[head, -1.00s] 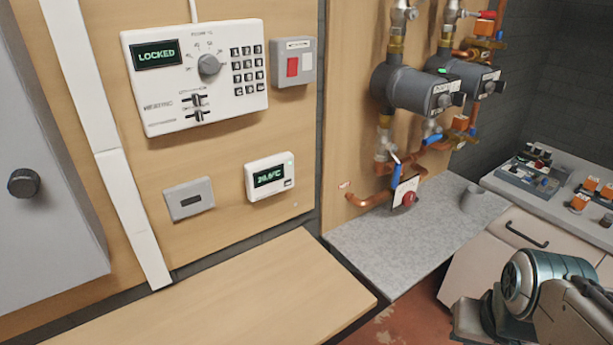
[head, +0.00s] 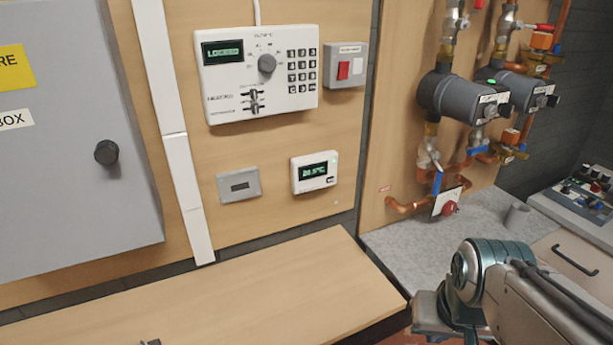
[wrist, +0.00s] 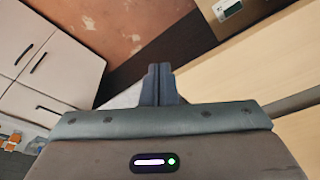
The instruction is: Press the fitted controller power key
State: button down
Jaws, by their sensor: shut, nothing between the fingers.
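A white wall controller (head: 258,72) hangs on the wooden panel, with a "LOCKED" display, a round dial, a keypad and sliders. Below is a small white thermostat unit (head: 314,172) reading about 20 °C, beside a grey plate (head: 238,185). I cannot tell which key is the power key. My gripper (wrist: 158,68) is shut and empty in the wrist view, pointing toward the floor area, away from the panel. In the head view my arm is at the lower right.
A grey cabinet (head: 75,150) with a black knob stands at left. A wooden bench top (head: 230,295) runs below the panel. Pumps (head: 465,92) and copper pipes are at right above a grey worktop (head: 400,240). A control box (head: 590,195) sits at far right.

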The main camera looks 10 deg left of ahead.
aim_at(330, 180)
dwell(0.3)
jog(key=w+a+r+m+t+y+b, duration=0.1)
jog(key=w+a+r, duration=0.3)
jog(key=w, duration=0.6)
jog(key=w+a+r+t+y+b, duration=0.3)
jog(key=w+a+r+t, duration=0.1)
jog(key=w+a, duration=0.4)
jog(key=w, duration=0.2)
jog(key=shift+w+a+m, duration=0.3)
jog(key=shift+m, duration=0.1)
jog(key=w+a+p, duration=0.3)
jog(key=w+a, duration=0.2)
jog(key=w, duration=0.2)
jog(key=shift+w+p, duration=0.15)
jog(key=shift+p, duration=0.15)
jog(key=shift+w+f, duration=0.1)
dwell(0.6)
jog(key=shift+w+a, duration=0.2)
